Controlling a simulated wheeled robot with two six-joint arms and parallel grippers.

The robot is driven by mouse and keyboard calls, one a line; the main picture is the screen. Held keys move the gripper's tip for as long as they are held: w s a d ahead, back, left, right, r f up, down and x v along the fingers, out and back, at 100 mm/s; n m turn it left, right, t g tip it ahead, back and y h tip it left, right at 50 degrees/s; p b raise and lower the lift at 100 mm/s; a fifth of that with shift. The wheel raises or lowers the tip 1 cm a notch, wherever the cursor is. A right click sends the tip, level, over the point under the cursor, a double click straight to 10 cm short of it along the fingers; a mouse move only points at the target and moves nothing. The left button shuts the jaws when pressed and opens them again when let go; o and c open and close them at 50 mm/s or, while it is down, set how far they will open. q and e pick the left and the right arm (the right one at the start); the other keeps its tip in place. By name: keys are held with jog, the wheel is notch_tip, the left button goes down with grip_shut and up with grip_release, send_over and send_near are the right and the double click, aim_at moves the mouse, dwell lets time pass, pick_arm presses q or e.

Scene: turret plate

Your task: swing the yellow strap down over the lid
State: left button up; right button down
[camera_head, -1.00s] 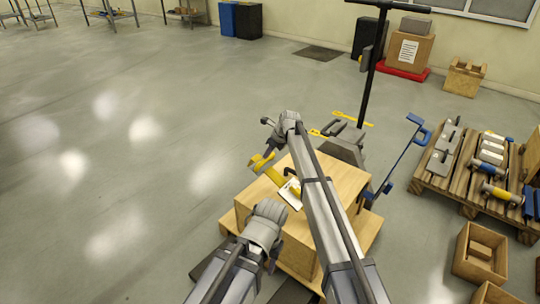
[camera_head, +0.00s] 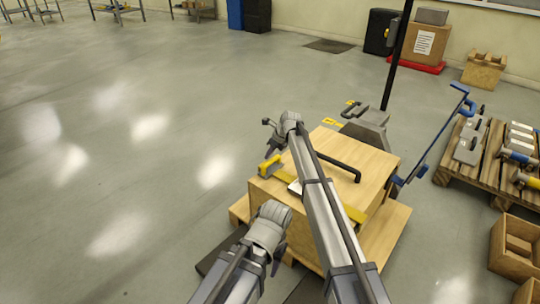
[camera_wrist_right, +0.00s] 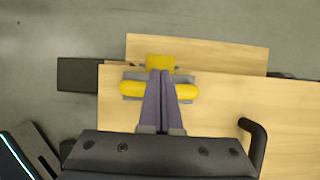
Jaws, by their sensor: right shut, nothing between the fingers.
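The yellow strap (camera_head: 348,211) lies across the top of the wooden box's lid (camera_head: 365,158), partly hidden behind my right arm. Its yellow grip end (camera_head: 269,164) is at the lid's left edge; in the right wrist view the yellow crossbar (camera_wrist_right: 187,91) shows on both sides of my fingers. My right gripper (camera_head: 275,146) is shut and empty, just over that end; whether it touches the strap I cannot tell. My left gripper (camera_head: 277,262) hangs low in front of the box, its fingers too small to judge.
A black handle (camera_head: 341,167) stands up from the lid and also shows in the right wrist view (camera_wrist_right: 256,140). A pallet truck (camera_head: 365,130) is behind the box. The floor at left is clear.

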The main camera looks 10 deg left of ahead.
jog(key=shift+w+a+f, duration=0.1)
jog(key=shift+a+f, duration=0.05)
jog(key=shift+f, duration=0.25)
jog(key=shift+r, duration=0.1)
